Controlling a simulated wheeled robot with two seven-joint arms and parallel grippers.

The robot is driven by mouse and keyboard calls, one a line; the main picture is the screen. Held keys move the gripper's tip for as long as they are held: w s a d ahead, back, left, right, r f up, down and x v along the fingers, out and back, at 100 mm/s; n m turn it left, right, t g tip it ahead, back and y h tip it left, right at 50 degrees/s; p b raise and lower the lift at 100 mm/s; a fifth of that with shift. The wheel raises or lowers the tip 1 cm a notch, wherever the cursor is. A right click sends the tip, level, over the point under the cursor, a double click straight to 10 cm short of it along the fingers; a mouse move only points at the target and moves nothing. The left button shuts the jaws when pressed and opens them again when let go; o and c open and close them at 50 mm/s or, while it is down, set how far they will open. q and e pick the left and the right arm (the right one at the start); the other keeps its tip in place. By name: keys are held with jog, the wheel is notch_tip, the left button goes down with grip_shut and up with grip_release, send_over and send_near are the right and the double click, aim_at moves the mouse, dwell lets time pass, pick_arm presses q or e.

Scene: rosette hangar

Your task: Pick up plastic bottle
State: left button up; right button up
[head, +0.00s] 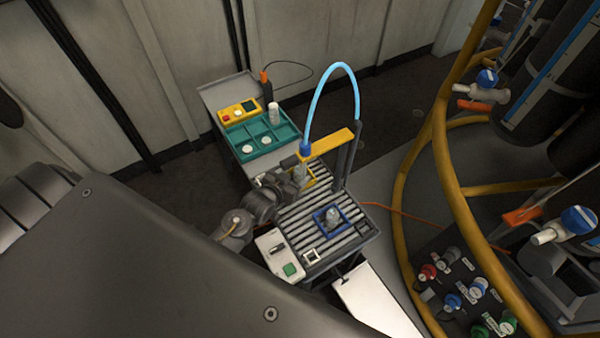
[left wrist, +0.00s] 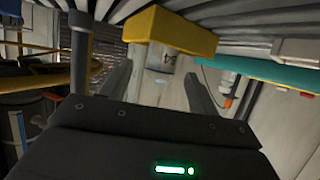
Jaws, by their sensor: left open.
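A small clear bottle (head: 300,174) stands below the yellow beam (head: 328,143) on the roller bench, by a yellow square frame. A second clear item (head: 333,217), apparently a bottle, sits inside a blue square frame (head: 343,228) nearer the front. My left gripper (head: 289,184) is low over the rollers, close beside the bottle under the beam; contact cannot be told. My right gripper is not in view.
A teal tray (head: 287,130) with white discs and a white container (head: 273,113) lies behind. A blue hose (head: 328,78) arches above the beam. A white box with a green button (head: 290,269) is at the front. Yellow railings (head: 446,160) stand right.

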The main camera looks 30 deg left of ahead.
pick_arm(q)
jog(key=shift+x, duration=0.9)
jog(key=shift+c, duration=0.2)
jog(key=c, duration=1)
